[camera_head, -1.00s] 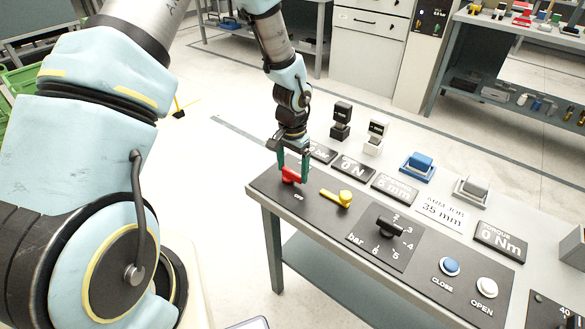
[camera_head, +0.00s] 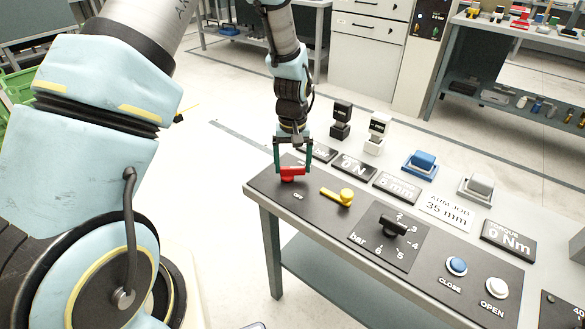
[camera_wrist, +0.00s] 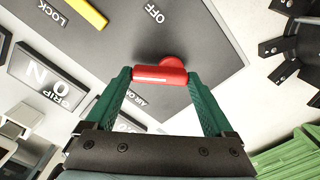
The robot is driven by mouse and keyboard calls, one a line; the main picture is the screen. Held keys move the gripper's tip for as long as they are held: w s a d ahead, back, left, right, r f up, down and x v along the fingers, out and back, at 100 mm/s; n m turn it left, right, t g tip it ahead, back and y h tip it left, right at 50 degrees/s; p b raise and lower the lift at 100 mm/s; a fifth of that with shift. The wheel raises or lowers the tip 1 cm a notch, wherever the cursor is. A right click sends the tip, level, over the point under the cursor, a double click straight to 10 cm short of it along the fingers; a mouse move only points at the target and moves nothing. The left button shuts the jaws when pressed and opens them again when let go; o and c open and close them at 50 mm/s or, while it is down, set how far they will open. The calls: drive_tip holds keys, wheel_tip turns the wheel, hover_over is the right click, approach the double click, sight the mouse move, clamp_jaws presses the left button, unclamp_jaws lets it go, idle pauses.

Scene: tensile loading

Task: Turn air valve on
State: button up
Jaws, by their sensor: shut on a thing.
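The air valve has a red handle (camera_head: 292,173) at the far left end of the black panel on the bench. My gripper (camera_head: 293,170) reaches down over it, its two green fingers at opposite ends of the handle. In the wrist view the red handle (camera_wrist: 160,74) lies crosswise between the fingertips, which press on its ends. Its round red hub shows just beyond. The word OFF (camera_wrist: 153,13) is printed on the panel beyond the handle. A label (camera_wrist: 134,104) reading roughly AIR ON lies between the fingers, partly hidden.
A yellow lever (camera_head: 338,197) sits just right of the red handle. Further right are a black bar knob (camera_head: 393,226), a blue CLOSE button (camera_head: 457,265) and a white OPEN button (camera_head: 496,288). Display plates (camera_head: 354,164) and small fixtures line the bench's back.

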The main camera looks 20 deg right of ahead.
drive_tip(key=n, duration=0.5)
drive_tip(key=shift+w+d+n, duration=0.1)
drive_tip(key=shift+w+n, duration=0.2)
drive_tip(key=shift+w, duration=0.05)
drive_tip(key=shift+w+n+p, duration=0.15)
drive_tip(key=shift+n, duration=0.95)
drive_tip(key=shift+w+n+p, duration=0.1)
drive_tip(key=shift+n+p, duration=0.05)
drive_tip(key=shift+n, duration=0.95)
drive_tip(key=o, duration=1.1)
wheel_tip(320, 180, up, 11)
drive_tip(key=shift+f+b, duration=0.1)
drive_tip(key=shift+b, duration=0.75)
